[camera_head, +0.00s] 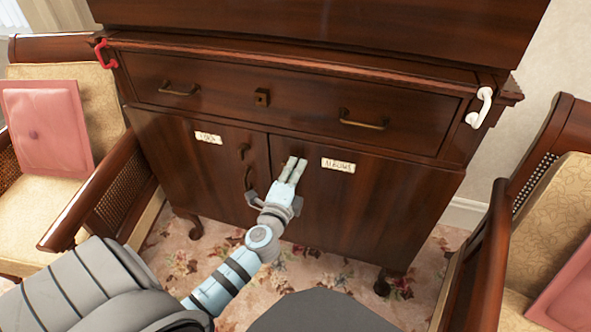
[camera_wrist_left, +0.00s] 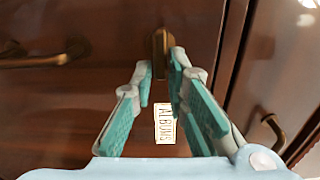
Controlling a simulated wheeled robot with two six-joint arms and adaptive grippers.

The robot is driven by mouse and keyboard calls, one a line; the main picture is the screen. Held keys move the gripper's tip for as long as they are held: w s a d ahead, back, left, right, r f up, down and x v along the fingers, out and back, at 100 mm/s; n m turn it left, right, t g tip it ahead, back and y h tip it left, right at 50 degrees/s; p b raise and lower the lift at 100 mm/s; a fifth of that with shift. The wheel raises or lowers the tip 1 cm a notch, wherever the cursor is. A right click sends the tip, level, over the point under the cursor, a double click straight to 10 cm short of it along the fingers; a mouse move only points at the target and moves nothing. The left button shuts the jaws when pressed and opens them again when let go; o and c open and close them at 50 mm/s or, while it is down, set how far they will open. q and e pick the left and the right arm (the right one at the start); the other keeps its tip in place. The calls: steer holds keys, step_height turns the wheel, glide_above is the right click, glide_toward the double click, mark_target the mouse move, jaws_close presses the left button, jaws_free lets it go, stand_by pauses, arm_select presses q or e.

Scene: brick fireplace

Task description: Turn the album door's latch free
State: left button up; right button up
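The album door (camera_head: 390,190) is the right door of a dark wooden cabinet and carries a white ALBUMS label (camera_head: 338,165). The label also shows sideways in the left wrist view (camera_wrist_left: 165,123). The door's small brass latch (camera_wrist_left: 161,45) sits at my left fingertips; in the head view the gripper hides it. My left gripper (camera_head: 295,160) reaches the door just left of the label. Its fingers (camera_wrist_left: 160,68) stand a little apart on either side of the latch. I cannot tell whether they press on it. My right gripper is not in view.
The left door has its own latch (camera_head: 243,151) and label (camera_head: 208,138). A drawer (camera_head: 230,98) with brass handles runs above both doors.

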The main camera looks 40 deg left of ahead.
arm_select(q)
steer(key=shift+o, duration=1)
steer(key=v, duration=1.2)
steer(key=shift+d, duration=0.1)
